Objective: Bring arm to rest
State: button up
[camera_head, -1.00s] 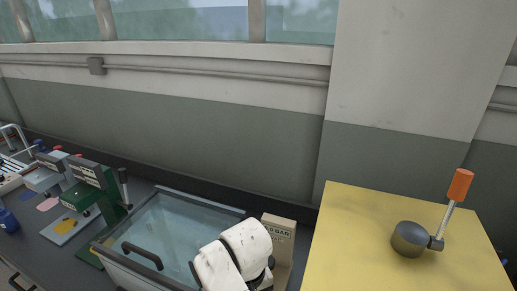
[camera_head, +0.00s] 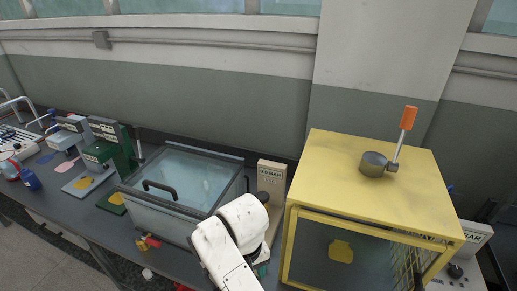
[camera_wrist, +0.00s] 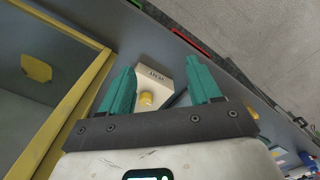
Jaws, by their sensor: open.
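My gripper (camera_wrist: 164,85) shows in the wrist view with its two teal fingers spread apart and nothing between them. Beyond the fingers is a small pale box (camera_wrist: 153,76) with a yellow round button, on the grey bench top. In the head view my white arm reaches up from the bottom middle, in front of the bench. The gripper's fingers are mostly hidden there behind the arm.
A yellow-framed cabinet (camera_head: 370,215) with an orange-handled lever (camera_head: 407,118) stands right of the arm. A glass-lidded box (camera_head: 180,180) is to the left. A beige unit (camera_head: 271,178) stands between them. Green (camera_head: 110,150) and grey (camera_head: 70,135) machines stand farther left.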

jog(key=s+d+f+m+b, duration=0.1)
jog(key=s+d+f, duration=0.45)
jog(key=d, duration=0.25)
jog(key=s+d+f+m+b, duration=0.2)
jog(key=s+d+f, duration=0.35)
jog(key=d, duration=0.25)
jog(key=s+d+f+m+t+b, duration=0.1)
jog(key=s+d+m, duration=0.1)
jog(key=s+d, duration=1.2)
jog(key=shift+s+f+m+b, duration=0.3)
jog(key=shift+s+b, duration=0.1)
jog(key=shift+s, duration=0.65)
